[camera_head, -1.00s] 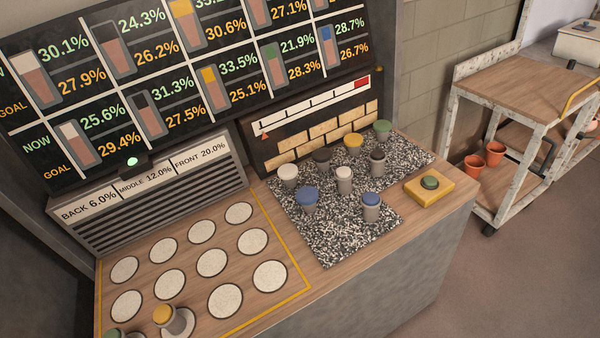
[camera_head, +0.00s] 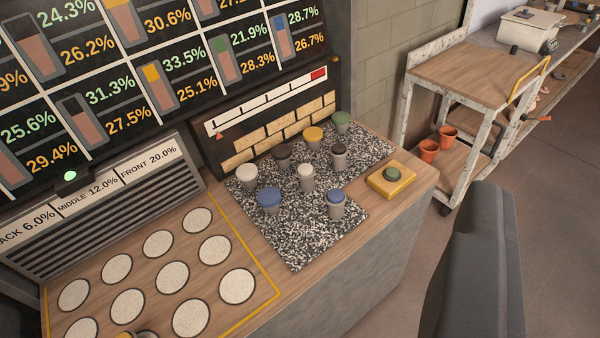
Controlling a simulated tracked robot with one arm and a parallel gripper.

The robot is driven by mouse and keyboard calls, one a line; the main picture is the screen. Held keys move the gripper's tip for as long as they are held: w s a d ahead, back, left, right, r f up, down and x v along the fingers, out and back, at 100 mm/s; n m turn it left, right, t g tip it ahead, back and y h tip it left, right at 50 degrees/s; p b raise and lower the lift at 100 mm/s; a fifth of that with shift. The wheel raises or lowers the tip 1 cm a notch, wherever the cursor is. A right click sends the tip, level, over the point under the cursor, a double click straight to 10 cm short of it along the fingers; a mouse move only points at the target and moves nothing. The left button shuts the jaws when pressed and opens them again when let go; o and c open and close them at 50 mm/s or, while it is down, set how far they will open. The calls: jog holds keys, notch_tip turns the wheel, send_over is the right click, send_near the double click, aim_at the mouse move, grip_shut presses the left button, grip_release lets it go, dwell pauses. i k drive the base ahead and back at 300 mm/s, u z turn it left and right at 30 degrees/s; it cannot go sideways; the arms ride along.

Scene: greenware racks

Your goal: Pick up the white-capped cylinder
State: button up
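Two white-capped cylinders stand upright on a black-and-white speckled mat (camera_head: 300,245). One white-capped cylinder (camera_head: 247,178) is at the mat's left edge; the other white-capped cylinder (camera_head: 307,178) is near the middle. Their bodies are grey. Around them stand two blue-capped cylinders (camera_head: 269,201) (camera_head: 336,204), two dark-capped cylinders (camera_head: 283,155) (camera_head: 338,157), a yellow-capped cylinder (camera_head: 313,137) and a green-capped cylinder (camera_head: 341,122). I see no gripper fingers. A dark grey part of mine fills the lower right, apart from the cylinders.
A yellow block with a green button (camera_head: 391,181) sits right of the mat. A board with several pale round pads (camera_head: 238,287) lies to the left. Display panels (camera_head: 150,70) rise behind. A wooden-topped cart (camera_head: 465,75) stands at the right, with floor between.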

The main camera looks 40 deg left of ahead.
aim_at(306, 171)
jog(key=i, duration=0.9)
jog(key=z, duration=0.05)
